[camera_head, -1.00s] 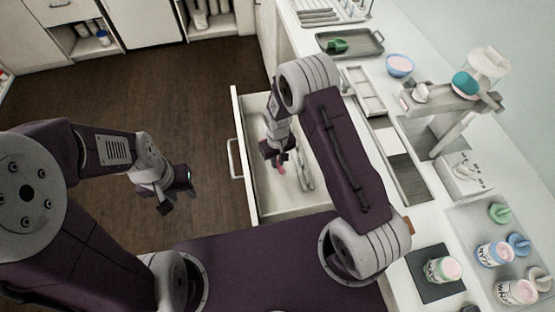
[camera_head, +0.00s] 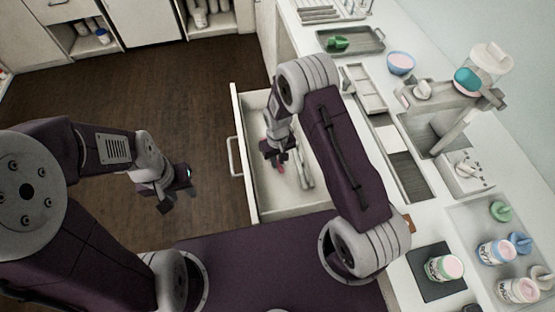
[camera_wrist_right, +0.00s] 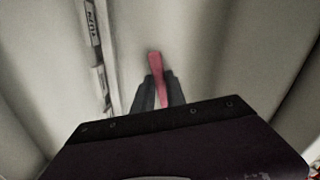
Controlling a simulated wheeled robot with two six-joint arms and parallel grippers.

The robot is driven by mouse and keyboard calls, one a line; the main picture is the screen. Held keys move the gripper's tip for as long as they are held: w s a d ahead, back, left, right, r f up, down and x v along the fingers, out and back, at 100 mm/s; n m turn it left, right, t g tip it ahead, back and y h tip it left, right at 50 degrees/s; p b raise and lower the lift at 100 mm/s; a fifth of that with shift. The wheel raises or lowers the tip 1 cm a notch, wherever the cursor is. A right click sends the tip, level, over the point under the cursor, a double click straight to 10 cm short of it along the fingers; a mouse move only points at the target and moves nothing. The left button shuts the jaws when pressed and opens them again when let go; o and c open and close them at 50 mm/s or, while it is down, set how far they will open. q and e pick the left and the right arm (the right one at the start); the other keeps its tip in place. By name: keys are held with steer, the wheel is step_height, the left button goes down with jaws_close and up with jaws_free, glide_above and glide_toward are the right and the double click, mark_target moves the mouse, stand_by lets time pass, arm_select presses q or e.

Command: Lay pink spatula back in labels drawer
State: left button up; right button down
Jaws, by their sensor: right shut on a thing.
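The pink spatula (camera_wrist_right: 156,65) is between the fingers of my right gripper (camera_wrist_right: 158,88) in the right wrist view, with its pink end sticking out past the fingertips. In the head view, only a small bit of the spatula (camera_head: 281,167) shows below my right gripper (camera_head: 276,158). The open drawer (camera_head: 262,205) lies under that gripper, and the spatula is within its outline. I cannot tell whether the spatula touches the drawer floor. My left gripper (camera_head: 179,192) hangs over the floor left of the drawer; its jaw gap is not clear.
A pale strip with printed marks (camera_wrist_right: 93,40) lies in the drawer left of the spatula.

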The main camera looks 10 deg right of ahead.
steer(key=shift+f, duration=0.35)
steer(key=c, duration=1.3)
jaws_free()
step_height(320, 180, up, 9)
steer(key=shift+r, duration=0.1)
